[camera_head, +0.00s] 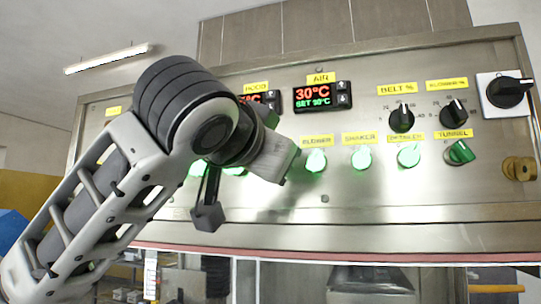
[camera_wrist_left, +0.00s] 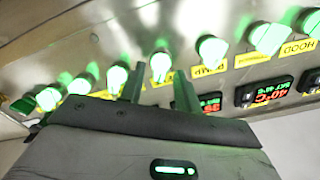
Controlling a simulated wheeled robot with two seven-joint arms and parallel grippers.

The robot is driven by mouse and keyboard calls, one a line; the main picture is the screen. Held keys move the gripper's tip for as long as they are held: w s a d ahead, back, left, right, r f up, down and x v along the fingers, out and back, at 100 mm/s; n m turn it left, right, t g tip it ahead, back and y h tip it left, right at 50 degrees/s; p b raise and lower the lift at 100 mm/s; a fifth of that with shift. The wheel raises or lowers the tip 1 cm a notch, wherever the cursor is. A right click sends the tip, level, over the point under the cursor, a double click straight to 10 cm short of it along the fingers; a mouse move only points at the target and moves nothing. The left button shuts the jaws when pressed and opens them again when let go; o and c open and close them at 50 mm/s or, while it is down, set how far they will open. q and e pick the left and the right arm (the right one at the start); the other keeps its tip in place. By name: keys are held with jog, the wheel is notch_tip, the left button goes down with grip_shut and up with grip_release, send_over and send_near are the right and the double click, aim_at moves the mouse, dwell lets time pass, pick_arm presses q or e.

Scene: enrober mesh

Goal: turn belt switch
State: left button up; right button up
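The belt switch's label cannot be read in either view. In the left wrist view, a lit green switch (camera_wrist_left: 160,65) between the pump switch (camera_wrist_left: 212,50) and the blower switch (camera_wrist_left: 118,78) shows just beyond my left fingers; its label is hidden. My left gripper (camera_wrist_left: 160,92) has its two dark fingers apart, one toward each side of that switch; I cannot tell whether they touch it. In the head view my left wrist and gripper body (camera_head: 275,160) cover that part of the panel, and the fingertips are hidden. My right gripper is in neither view.
The steel panel (camera_head: 330,210) also holds lit blower (camera_head: 315,160), shaker (camera_head: 361,158) and detailer (camera_head: 408,156) switches. A darker, tilted tunnel switch (camera_head: 460,152) is at right. Black dials (camera_head: 402,118) and the air display (camera_head: 318,96) sit above. Space right of my arm is clear.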

pick_arm(q)
grip_shut()
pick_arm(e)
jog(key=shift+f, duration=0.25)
pick_arm(q)
jog(key=n+b, duration=0.1)
jog(key=n, duration=0.3)
jog(key=n+b, duration=0.2)
jog(key=n, duration=0.2)
jog(key=n+b, duration=0.2)
jog(key=n, duration=0.1)
jog(key=shift+w+a+n, duration=0.1)
jog(key=shift+a+n, duration=0.2)
jog(key=shift+n, duration=0.1)
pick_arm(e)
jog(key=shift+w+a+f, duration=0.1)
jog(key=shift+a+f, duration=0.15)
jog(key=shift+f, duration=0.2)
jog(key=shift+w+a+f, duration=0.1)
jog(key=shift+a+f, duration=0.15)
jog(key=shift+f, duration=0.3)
